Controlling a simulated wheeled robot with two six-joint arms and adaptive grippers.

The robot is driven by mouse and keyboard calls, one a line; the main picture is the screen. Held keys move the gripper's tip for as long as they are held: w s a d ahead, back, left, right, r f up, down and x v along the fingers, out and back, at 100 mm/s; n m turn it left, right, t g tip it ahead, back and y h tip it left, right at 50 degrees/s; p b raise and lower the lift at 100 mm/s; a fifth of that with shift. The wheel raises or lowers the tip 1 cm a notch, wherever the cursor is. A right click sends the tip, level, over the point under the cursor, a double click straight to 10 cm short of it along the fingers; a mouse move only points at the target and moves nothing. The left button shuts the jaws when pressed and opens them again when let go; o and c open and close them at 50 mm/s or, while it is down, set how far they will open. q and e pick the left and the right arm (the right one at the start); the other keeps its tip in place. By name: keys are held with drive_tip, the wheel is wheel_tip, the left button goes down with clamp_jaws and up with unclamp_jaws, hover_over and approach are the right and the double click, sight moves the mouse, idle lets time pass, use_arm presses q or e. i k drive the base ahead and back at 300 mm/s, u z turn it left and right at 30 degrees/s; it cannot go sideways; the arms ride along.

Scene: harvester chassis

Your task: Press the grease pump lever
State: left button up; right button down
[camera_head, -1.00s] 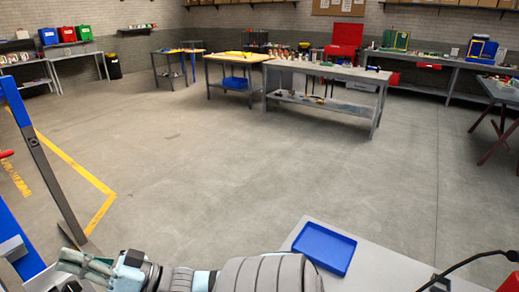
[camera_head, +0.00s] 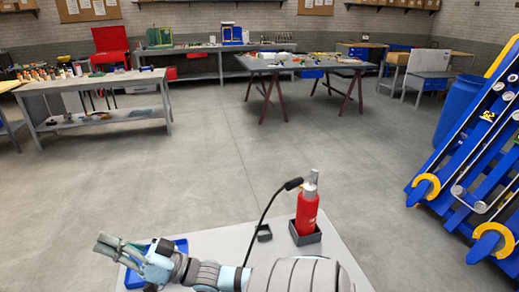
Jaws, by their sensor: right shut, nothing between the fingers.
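A red cylinder with a grey top, which looks like the grease pump (camera_head: 307,214), stands upright in a dark square holder (camera_head: 305,236) on a light grey surface. A black hose (camera_head: 264,212) arcs up beside it, its thick dark end near the pump's top. I cannot clearly make out a separate lever. My right gripper (camera_head: 106,245) is shut and empty at the lower left, over the edge of a blue tray and well left of the pump. My left gripper is out of view.
The blue tray (camera_head: 131,279) is partly hidden behind my right arm. A small dark block (camera_head: 264,233) sits left of the pump. A blue rack with yellow hooks (camera_head: 478,170) stands at the right. Workbenches line the back. The floor between is clear.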

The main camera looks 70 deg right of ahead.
sight(291, 185)
drive_tip(key=z, duration=0.25)
drive_tip(key=k, duration=0.7)
drive_tip(key=z, duration=1.2)
drive_tip(key=i, duration=0.5)
drive_tip(key=z, duration=0.1)
